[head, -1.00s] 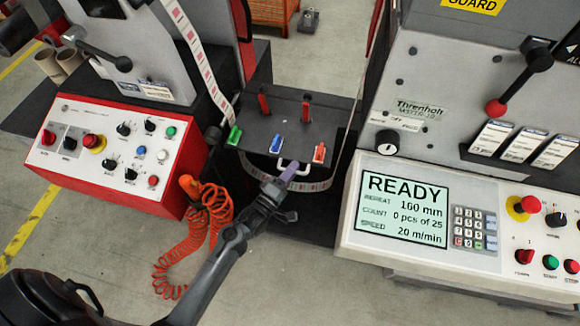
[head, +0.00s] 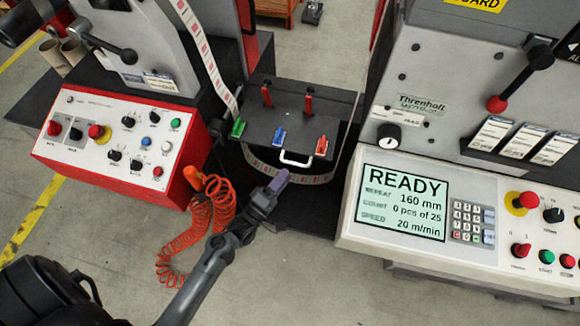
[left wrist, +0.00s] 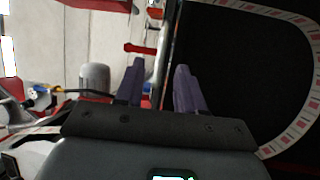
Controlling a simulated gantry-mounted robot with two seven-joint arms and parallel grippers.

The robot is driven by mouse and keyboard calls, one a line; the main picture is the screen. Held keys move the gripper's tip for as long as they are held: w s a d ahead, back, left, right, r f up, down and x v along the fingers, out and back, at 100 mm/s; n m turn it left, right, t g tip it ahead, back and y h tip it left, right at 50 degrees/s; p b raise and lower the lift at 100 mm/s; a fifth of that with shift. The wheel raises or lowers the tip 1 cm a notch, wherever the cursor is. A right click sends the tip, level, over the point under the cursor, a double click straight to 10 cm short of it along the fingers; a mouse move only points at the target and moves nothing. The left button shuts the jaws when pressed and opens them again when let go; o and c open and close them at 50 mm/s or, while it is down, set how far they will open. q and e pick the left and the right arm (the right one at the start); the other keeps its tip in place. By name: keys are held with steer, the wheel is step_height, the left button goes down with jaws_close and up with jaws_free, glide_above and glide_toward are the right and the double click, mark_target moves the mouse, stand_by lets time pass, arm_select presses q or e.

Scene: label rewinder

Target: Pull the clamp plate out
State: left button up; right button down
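The dark clamp plate (head: 300,128) lies between the two machine units, with a white U-shaped handle (head: 297,163) on its front edge. Two red upright levers and green, blue and red clips are on it. My left gripper (head: 282,178) is just in front of and below the handle, apart from it in the head view. My right gripper is not in view.
The printed label web (head: 205,60) runs down at the left and loops under the plate. A red control box (head: 60,155) with a coiled orange hose (head: 205,205) stands left. The READY display console (head: 403,203) stands right. Floor in front is open.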

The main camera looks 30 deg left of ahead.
arm_select(q)
steer(key=s, duration=0.4)
steer(key=shift+s+a+f+p, duration=0.15)
steer(key=shift+s+f+p, duration=0.15)
steer(key=shift+s+f, duration=0.1)
